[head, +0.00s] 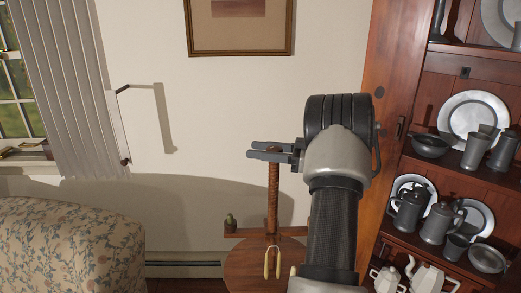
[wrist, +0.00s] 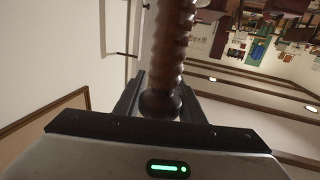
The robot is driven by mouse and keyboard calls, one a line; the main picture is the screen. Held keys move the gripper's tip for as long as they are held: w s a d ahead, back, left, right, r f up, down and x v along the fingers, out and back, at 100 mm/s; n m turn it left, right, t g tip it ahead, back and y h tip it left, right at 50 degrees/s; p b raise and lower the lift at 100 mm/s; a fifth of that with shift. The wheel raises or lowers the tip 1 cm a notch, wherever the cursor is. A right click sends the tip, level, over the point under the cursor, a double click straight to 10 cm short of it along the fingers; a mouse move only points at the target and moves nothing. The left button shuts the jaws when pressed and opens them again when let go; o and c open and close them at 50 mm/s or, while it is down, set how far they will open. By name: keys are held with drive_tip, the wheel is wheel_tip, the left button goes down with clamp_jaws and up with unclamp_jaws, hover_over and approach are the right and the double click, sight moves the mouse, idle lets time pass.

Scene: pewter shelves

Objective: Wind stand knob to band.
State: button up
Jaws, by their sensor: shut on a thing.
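A wooden stand has an upright threaded post (head: 273,200), a crossbar (head: 290,232) and a round top (head: 245,277) below. The threaded post also shows in the wrist view (wrist: 172,40). My gripper (head: 268,151) is at the top of the post, its fingers reaching left from the wrist. In the wrist view a dark round knob (wrist: 160,104) sits at the end of the post, between my gripper's fingers, and the gripper is shut on it. In the head view the fingers mostly hide the knob. I cannot make out a band on the post.
A small green item (head: 230,222) stands on the crossbar's left end. A brass-coloured looped item (head: 272,262) is at the round top. A hutch of pewter dishes (head: 473,115) stands close on the right. A flowered sofa (head: 65,245) is at the left.

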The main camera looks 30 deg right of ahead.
drive_tip(key=shift+r, duration=0.25)
drive_tip(key=o, duration=1)
drive_tip(key=shift+f, duration=0.1)
drive_tip(key=shift+o, duration=0.2)
drive_tip(key=p+v, duration=0.1)
drive_tip(key=v, duration=1.6)
drive_tip(key=shift+s+p, duration=0.2)
drive_tip(key=shift+p, duration=0.2)
